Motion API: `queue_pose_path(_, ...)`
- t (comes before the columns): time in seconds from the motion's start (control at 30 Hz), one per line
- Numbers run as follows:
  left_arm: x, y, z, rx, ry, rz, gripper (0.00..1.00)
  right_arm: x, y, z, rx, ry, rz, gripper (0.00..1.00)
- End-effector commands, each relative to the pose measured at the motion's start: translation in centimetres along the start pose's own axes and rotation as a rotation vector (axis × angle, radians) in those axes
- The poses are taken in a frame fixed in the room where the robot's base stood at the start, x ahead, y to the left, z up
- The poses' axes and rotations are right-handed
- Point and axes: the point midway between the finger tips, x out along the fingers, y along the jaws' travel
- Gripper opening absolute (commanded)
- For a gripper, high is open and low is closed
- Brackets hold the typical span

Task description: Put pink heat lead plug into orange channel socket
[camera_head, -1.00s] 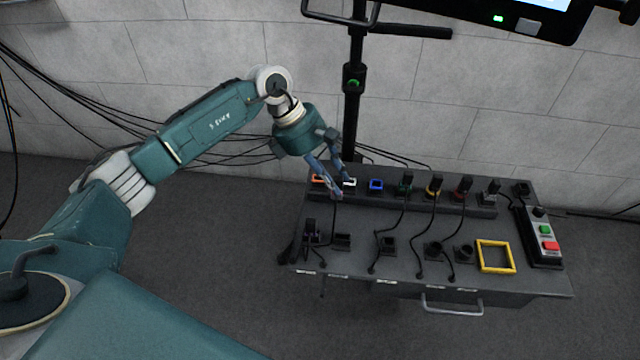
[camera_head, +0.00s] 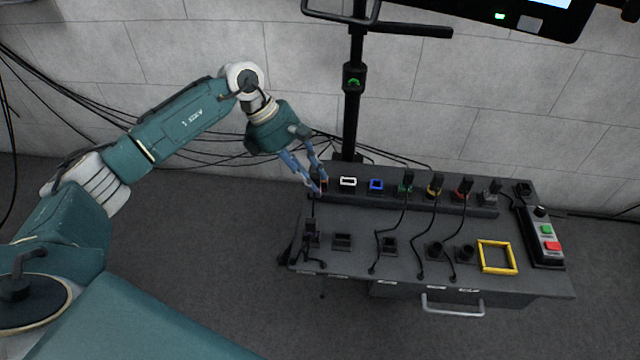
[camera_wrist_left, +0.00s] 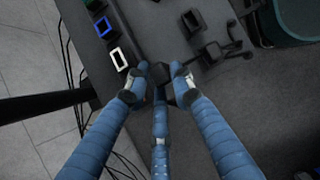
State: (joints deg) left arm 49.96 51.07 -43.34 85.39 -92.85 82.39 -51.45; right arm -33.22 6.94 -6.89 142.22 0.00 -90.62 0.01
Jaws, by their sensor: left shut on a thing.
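My left gripper (camera_head: 317,186) is at the left end of the raised socket row, over the spot of the orange channel socket. The gripper hides most of that socket; I cannot pick it out clearly now. In the left wrist view, my left gripper (camera_wrist_left: 159,86) is shut on a dark plug (camera_wrist_left: 159,73), taken as the heat lead plug; no pink shows clearly. A thin dark lead hangs below the gripper in the head view. Whether the plug touches or sits in the socket cannot be told. My right gripper is not in view.
The white socket (camera_head: 348,182) and blue socket (camera_head: 376,185) are empty, just right of the gripper. Further right, several sockets hold plugs with hanging leads. Dark holders stand on the lower deck, with a yellow frame (camera_head: 496,257) and a button box (camera_head: 544,238). A black post (camera_head: 352,110) rises behind.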

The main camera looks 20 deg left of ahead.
Motion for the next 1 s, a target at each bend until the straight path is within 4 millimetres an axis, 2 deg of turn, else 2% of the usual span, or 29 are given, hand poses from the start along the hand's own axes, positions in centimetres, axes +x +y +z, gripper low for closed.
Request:
queue_pose_path(0.27, 0.0, 0.1, 0.0, 0.0, 0.0, 0.001, 0.0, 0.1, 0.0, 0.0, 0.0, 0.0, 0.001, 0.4)
queue_pose_path(1.0, 0.1, 4.5, 0.0, 0.0, -0.001, 0.001, 0.0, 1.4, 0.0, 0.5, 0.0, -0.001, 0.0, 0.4)
